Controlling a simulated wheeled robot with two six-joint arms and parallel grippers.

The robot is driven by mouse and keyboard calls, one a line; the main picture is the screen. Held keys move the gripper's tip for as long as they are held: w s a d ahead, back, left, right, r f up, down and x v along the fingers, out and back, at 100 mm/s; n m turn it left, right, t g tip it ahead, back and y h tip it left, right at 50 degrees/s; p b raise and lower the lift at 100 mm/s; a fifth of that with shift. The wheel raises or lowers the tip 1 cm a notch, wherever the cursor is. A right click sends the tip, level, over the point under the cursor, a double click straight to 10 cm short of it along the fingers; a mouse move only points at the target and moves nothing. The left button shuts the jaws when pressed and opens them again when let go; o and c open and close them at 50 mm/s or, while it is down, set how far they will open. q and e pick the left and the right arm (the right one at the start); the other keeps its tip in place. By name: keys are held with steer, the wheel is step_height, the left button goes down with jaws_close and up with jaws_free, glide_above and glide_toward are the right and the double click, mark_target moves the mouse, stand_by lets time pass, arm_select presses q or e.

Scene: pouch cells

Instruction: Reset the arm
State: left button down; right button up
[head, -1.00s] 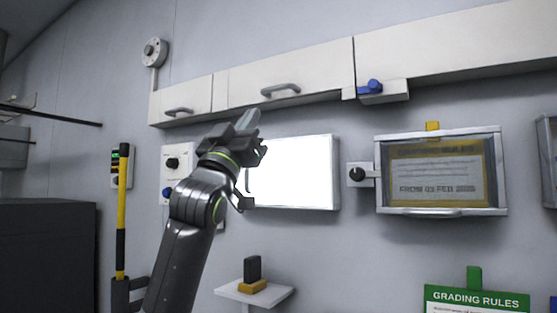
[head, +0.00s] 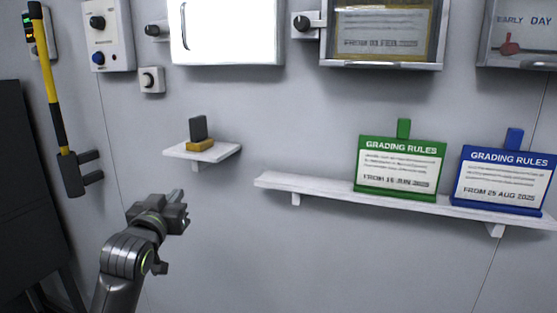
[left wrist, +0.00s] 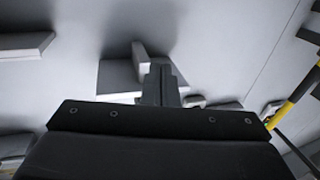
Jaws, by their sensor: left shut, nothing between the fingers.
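My left gripper (head: 176,211) is in the head view at the lower left, in front of the grey wall and below a small white shelf. It is shut and holds nothing. In the left wrist view the closed fingers (left wrist: 160,84) point up over the dark gripper body, with a pale shelf behind them. The gripper is apart from the shelf in the head view. My right gripper is not in view.
The small shelf (head: 225,151) bears a dark block on a yellow base (head: 199,137). A long shelf (head: 325,190) holds a green sign (head: 400,165) and a blue sign (head: 505,180). A yellow-handled tool (head: 48,80) hangs at the left. The wall below the shelves is clear.

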arm_select(q)
steer(key=s+a+f+g+y, duration=0.1)
steer(key=s+a+f+g, duration=0.15)
steer(key=s+f, duration=0.5)
steer(key=s+a+f+g+y, duration=0.1)
steer(key=s+f+g, duration=0.3)
steer(key=f, duration=0.7)
steer(key=s+a+f+g, duration=0.1)
steer(key=s+a+f, duration=0.1)
steer(key=s+f, duration=0.6)
steer(key=s+a+f+n+g+y, duration=0.1)
steer(key=s+f+g, duration=0.4)
steer(key=s, duration=0.7)
steer(key=s+a+f+g, duration=0.15)
steer(key=s+f, duration=0.45)
steer(key=s, duration=0.6)
step_height(320, 180, down, 24)
steer(key=g, duration=0.2)
steer(key=s+f+g, duration=0.1)
steer(key=s+f, duration=1.4)
steer(key=f, duration=0.1)
steer(key=shift+s+d+h, duration=0.25)
steer(key=shift+h, duration=0.15)
